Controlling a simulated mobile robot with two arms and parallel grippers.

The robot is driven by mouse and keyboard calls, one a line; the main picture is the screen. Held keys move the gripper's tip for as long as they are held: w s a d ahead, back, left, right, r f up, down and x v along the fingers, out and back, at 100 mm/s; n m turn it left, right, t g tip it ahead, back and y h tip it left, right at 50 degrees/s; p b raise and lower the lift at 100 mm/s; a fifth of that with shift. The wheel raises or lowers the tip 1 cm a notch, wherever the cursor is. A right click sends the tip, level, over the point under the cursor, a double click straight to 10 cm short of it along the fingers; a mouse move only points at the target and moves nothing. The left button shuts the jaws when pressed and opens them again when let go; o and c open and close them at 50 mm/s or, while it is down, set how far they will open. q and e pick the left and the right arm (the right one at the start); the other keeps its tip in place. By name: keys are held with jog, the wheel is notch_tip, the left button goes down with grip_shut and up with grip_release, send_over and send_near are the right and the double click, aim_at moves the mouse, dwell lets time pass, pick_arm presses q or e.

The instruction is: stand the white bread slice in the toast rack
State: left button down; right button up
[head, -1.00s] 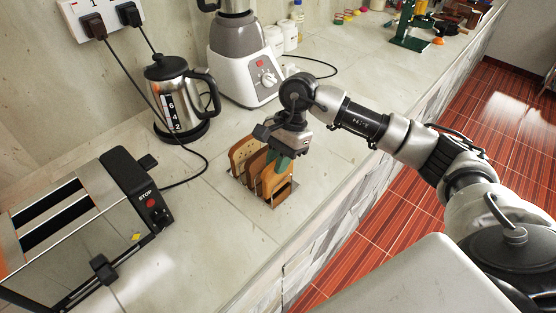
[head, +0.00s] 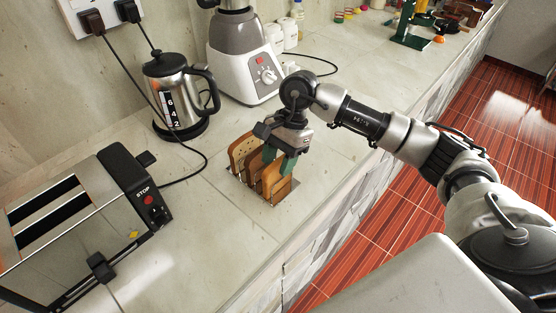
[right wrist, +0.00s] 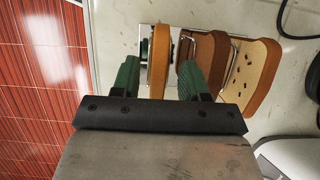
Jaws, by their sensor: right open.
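The slice I take for the white bread (head: 276,183) stands upright at the right, front end of the toast rack (head: 284,201). Its orange-tan crust edge (right wrist: 159,60) faces the right wrist camera, and its pale face is hardly visible. My right gripper (head: 281,162) is open, pointing down over the rack. In the right wrist view its two green fingers (right wrist: 158,80) stand one on each side of this slice, with gaps visible. The rack's lower wires are mostly hidden by the slices. My left gripper is not in view.
A dark brown slice (right wrist: 207,57) and a seeded slice (right wrist: 257,70) also stand in the rack, the brown one close by a finger. A toaster (head: 75,230), kettle (head: 172,90) and blender (head: 245,70) stand around. Counter in front is clear.

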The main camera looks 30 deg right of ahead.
jog(key=b+v, duration=0.1)
jog(key=v, duration=0.9)
jog(key=shift+w+r, duration=0.1)
jog(key=shift+r, duration=0.15)
